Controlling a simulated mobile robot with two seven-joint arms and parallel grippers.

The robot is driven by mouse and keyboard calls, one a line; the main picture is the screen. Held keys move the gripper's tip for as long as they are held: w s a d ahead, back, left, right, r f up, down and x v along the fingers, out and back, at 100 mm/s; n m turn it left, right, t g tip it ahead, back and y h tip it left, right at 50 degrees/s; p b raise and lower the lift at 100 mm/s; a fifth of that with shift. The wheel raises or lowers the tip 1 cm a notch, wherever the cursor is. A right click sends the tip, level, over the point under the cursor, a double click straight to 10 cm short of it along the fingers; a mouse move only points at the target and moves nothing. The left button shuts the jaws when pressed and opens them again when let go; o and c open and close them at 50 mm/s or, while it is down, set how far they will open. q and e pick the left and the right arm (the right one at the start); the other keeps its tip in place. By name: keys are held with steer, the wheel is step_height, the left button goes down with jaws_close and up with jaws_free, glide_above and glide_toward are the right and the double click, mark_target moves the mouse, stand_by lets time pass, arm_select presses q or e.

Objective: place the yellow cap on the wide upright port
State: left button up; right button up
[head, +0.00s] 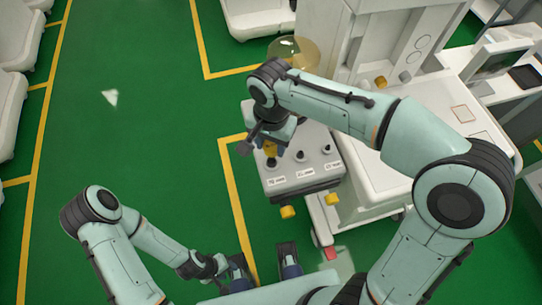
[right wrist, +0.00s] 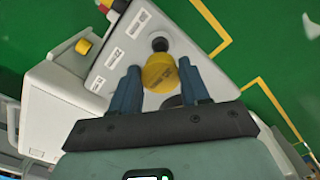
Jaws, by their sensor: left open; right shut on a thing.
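The yellow cap (right wrist: 160,73) is between the two blue fingers of my right gripper (right wrist: 160,85), which is shut on it. In the head view the cap (head: 270,150) shows partly under my right gripper (head: 273,143), above the left part of the grey port block (head: 300,187). Dark ports stand on the block: a middle one (head: 300,156) and a right one (head: 327,150). A dark port (right wrist: 160,45) shows just beyond the cap in the right wrist view. I cannot tell whether the cap touches a port. My left gripper (head: 263,262) is open and empty, low in the head view.
Yellow knobs (head: 288,212) (head: 332,198) stick out at the block's front and the cart's side. The white cart (head: 385,180) stands right of the block. A clear amber dome (head: 294,52) is behind my right arm. Green floor (head: 140,130) is open at left.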

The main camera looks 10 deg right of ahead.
mark_target(271, 161)
steer(key=shift+f+b, duration=0.45)
steer(key=shift+f, duration=2.95)
steer(key=shift+f, duration=0.15)
steer(key=o, duration=1)
steer(key=shift+r, duration=0.2)
step_height(271, 161, up, 12)
steer(key=shift+p, duration=1.1)
